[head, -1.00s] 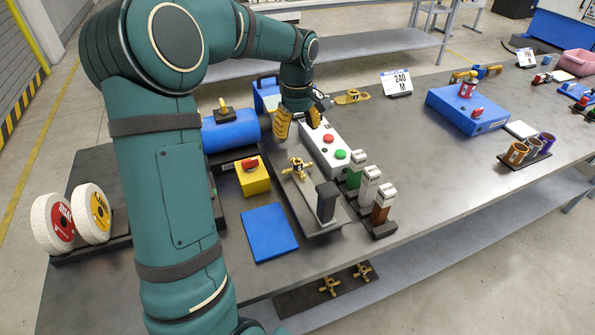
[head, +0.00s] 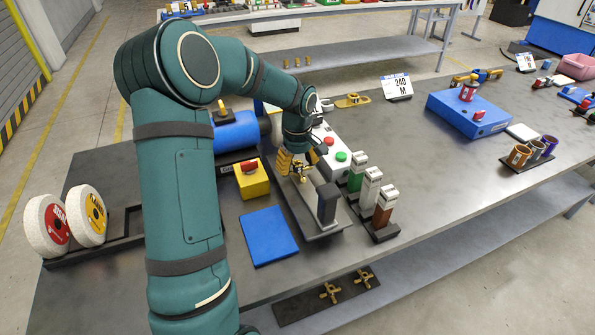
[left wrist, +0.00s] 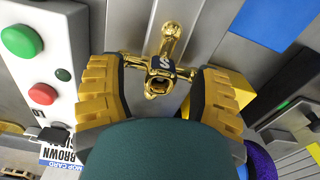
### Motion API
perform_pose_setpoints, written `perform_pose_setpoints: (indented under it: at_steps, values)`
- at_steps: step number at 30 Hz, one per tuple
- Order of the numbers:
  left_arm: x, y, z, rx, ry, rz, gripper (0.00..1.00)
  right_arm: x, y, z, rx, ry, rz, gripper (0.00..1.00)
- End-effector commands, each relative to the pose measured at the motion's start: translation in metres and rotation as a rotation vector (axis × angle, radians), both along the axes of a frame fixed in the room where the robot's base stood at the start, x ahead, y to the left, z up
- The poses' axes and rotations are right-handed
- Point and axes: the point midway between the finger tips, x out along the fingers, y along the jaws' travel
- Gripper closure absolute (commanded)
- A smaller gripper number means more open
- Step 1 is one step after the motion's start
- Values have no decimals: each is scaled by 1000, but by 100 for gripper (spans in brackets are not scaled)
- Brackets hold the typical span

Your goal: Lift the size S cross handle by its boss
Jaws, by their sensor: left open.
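The brass size S cross handle (left wrist: 165,66) lies on the grey fixture tray (head: 325,229), with a dark S label on its hub in the left wrist view. In the head view the handle (head: 298,175) is partly hidden by my gripper. My left gripper (head: 300,165) is open and low over the handle. In the left wrist view its yellow ribbed fingers (left wrist: 160,88) stand on either side of the boss, with gaps between. Contact with the handle does not show. My right gripper is not in view.
A dark upright block (head: 327,204) stands at the tray's front end. A control box with red and green buttons (head: 341,156) is right of the tray, near several coloured bottles (head: 371,187). A yellow box (head: 251,181) and blue plate (head: 268,235) lie left.

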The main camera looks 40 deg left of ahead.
Motion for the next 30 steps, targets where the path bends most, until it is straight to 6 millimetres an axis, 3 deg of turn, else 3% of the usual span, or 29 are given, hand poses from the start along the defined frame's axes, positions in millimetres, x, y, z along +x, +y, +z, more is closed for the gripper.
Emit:
perform_pose_setpoints:
  at_steps: [5,6,11,12,23,30]
  values:
    - [0,0,1,1,-1,0,36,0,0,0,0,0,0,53]
    - [0,0,1,1,-1,0,41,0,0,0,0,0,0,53]
    - [0,0,1,1,-1,0,97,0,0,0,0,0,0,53]
    - [0,0,1,1,-1,0,100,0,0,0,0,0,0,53]
    - [1,0,7,1,-3,0,100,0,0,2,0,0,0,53]
    - [1,0,49,3,-6,0,100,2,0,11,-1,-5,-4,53]
